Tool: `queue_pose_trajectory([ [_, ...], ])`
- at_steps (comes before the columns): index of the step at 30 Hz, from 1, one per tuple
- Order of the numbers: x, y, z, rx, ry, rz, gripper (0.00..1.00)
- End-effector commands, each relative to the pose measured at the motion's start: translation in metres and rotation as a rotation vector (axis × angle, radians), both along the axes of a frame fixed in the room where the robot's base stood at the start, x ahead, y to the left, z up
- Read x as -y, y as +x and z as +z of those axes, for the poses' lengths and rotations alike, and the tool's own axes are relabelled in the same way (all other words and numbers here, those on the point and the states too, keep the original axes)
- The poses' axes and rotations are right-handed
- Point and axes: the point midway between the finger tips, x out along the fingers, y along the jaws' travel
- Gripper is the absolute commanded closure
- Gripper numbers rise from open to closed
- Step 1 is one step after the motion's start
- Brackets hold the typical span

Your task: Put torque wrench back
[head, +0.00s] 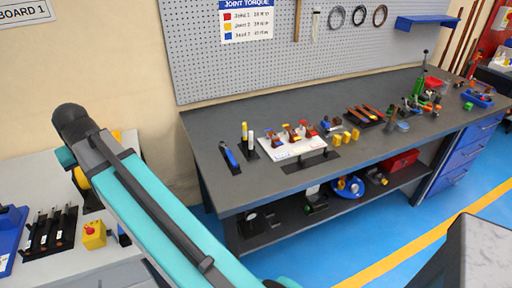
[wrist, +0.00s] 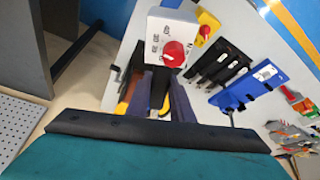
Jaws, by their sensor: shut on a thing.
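In the wrist view my gripper (wrist: 161,98) has its two dark fingers closed on a dark bar-like part, which I take to be the torque wrench (wrist: 159,85). Most of the wrench is hidden by the fingers and by a grey box with a red knob (wrist: 172,40) in line with them. A black rack (wrist: 222,72) with several dark-handled tools lies to the right of the fingers. The rack also shows in the head view on the left table (head: 48,240).
A yellow box with a red button (head: 94,234) stands beside the rack, and a blue holder (head: 10,238) is to its left. The dark workbench (head: 215,190) carries a white board (head: 292,148) and several small parts. A pegboard (head: 270,62) is behind it.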

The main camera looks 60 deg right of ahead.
Motion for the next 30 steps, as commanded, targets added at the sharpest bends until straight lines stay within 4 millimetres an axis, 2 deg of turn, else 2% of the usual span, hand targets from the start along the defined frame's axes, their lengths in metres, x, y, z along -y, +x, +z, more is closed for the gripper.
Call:
queue_pose_trajectory([
  [1, 0.018, -0.006, -0.004, 0.001, -0.001, -0.051, 1.0],
  [6, 0.076, -0.027, -0.014, 0.001, 0.0, -0.239, 1.0],
  [15, 0.17, -0.075, -0.029, 0.001, -0.001, -0.575, 1.0],
  [24, 0.252, -0.137, -0.042, 0.002, -0.001, -0.907, 1.0],
  [30, 0.299, -0.183, -0.05, 0.002, -0.001, -1.124, 1.0],
])
